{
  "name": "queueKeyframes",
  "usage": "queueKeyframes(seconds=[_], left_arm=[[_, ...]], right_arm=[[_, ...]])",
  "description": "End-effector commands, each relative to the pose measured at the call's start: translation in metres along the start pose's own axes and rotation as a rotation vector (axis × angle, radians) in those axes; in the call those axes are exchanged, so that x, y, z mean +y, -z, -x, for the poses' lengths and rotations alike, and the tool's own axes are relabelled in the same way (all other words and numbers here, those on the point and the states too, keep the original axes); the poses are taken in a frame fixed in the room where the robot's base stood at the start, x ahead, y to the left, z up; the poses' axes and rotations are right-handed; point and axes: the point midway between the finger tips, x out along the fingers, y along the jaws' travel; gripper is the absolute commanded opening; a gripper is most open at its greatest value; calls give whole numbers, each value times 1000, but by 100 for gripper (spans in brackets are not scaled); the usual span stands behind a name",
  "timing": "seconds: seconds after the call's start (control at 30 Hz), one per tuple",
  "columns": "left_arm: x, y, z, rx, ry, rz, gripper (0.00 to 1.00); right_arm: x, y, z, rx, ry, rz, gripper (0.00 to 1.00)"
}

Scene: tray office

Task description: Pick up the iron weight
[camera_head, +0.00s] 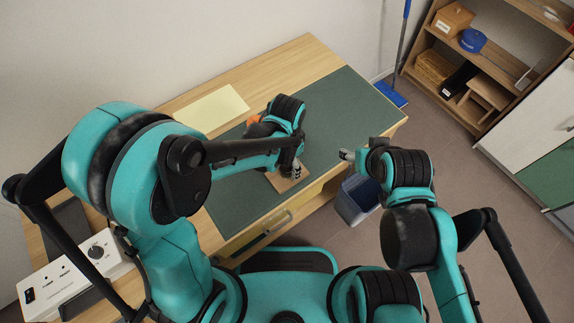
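My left gripper (294,172) points down over a small light-brown wooden board (291,184) at the front edge of the dark green desk mat (334,108). The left arm covers much of the mat. I cannot make out the iron weight; it may be hidden under or behind my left gripper and arm. The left fingers are too small and dark to tell whether they hold anything. My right gripper (346,155) is in the air off the desk's right front edge, and its opening is unclear.
An orange object (254,119) shows partly behind my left arm. A pale yellow sheet (212,107) lies on the wooden desk. A white control box (72,270) is at lower left. A blue-grey bin (357,199) stands below the desk. Shelves (487,58) stand at right.

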Motion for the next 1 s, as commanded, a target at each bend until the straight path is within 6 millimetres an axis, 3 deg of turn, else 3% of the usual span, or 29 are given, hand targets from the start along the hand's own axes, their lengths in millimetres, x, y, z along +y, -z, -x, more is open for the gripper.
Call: queueKeyframes(seconds=[0.03,0.27,0.3,0.67,0.97,1.0], left_arm=[[0,0,1,0,0,0,63],[0,0,1,0,0,0,2],[0,0,1,0,0,0,0],[0,0,6,0,0,0,0],[0,0,49,0,0,0,0],[5,9,52,0,0,-5,0]], right_arm=[[0,0,0,0,0,0,59],[0,0,0,0,0,0,59],[0,0,0,0,0,0,59],[0,2,3,0,0,0,59],[0,16,22,0,0,0,59],[0,17,23,0,0,0,59]])
